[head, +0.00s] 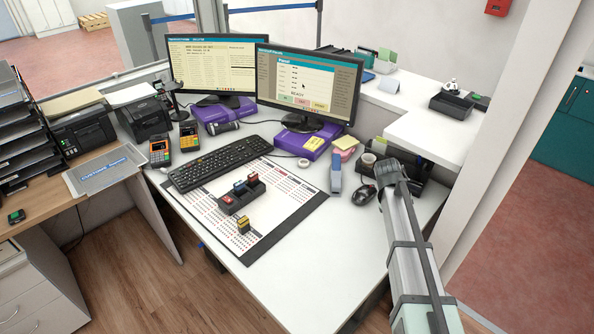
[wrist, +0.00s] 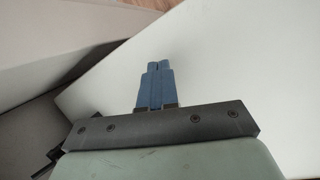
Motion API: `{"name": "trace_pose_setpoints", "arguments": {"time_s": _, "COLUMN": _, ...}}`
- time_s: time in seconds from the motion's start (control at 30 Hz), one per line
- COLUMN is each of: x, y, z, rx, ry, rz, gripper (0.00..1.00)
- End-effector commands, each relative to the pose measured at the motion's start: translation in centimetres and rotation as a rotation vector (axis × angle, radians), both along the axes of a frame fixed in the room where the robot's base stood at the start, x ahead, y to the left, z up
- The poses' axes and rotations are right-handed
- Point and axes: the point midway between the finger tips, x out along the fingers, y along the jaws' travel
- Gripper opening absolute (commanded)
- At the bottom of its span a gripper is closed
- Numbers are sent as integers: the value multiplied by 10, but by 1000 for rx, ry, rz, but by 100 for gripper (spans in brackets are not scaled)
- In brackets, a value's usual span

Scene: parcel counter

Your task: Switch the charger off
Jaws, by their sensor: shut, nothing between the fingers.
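A black charger (head: 240,195) sits on the printed desk mat, with red and blue blocks in its slots. Its switch and any lamp are too small to make out. A yellow and black block (head: 243,225) stands apart from it, nearer the mat's front edge. My gripper (wrist: 158,66) shows in the wrist view with its two blue fingers together and empty, over a plain white surface. The charger is not in the wrist view.
The keyboard (head: 220,163) lies just behind the charger. Two monitors (head: 308,82) stand behind on purple boxes. The white desk (head: 300,285) is clear in front of the mat.

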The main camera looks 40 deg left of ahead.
Motion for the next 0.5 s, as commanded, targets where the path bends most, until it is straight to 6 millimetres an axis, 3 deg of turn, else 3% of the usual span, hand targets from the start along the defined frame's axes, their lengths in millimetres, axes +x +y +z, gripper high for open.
{"name": "trace_pose_setpoints", "arguments": {"time_s": 0.03, "x": -6, "y": 31, "z": 4, "rx": 7, "ry": 29, "rz": 90, "gripper": 0}}
{"name": "trace_pose_setpoints", "arguments": {"time_s": 0.27, "x": -58, "y": 157, "z": 25, "rx": 30, "ry": 173, "rz": 557, "gripper": 0}}
{"name": "trace_pose_setpoints", "arguments": {"time_s": 0.5, "x": -138, "y": 279, "z": 53, "rx": 45, "ry": 300, "rz": 1062, "gripper": 0}}
